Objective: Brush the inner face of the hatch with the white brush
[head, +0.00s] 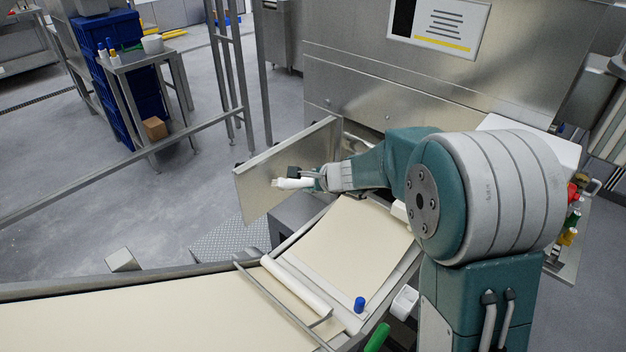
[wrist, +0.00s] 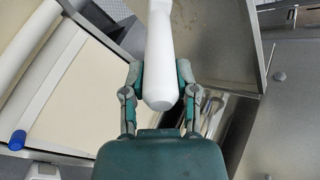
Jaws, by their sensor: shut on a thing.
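The hatch (head: 270,160) is a flat metal panel standing open from the steel machine, in the middle of the head view. Its near face shows speckles. In the wrist view it shows at the upper right (wrist: 225,40), with the same speckling. My gripper (head: 318,180) is shut on the white brush (head: 288,184), whose handle fills the middle of the wrist view (wrist: 160,55) between the two fingers (wrist: 160,80). The brush's far end lies in front of the hatch's near face; I cannot tell whether it touches. The bristles are not clear.
A pale dough sheet (head: 350,240) lies on the conveyor below the hatch, with a white roller (head: 298,287) and a blue knob (head: 360,304) near it. The steel machine (head: 400,80) stands behind. A metal rail (head: 130,160) crosses the left.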

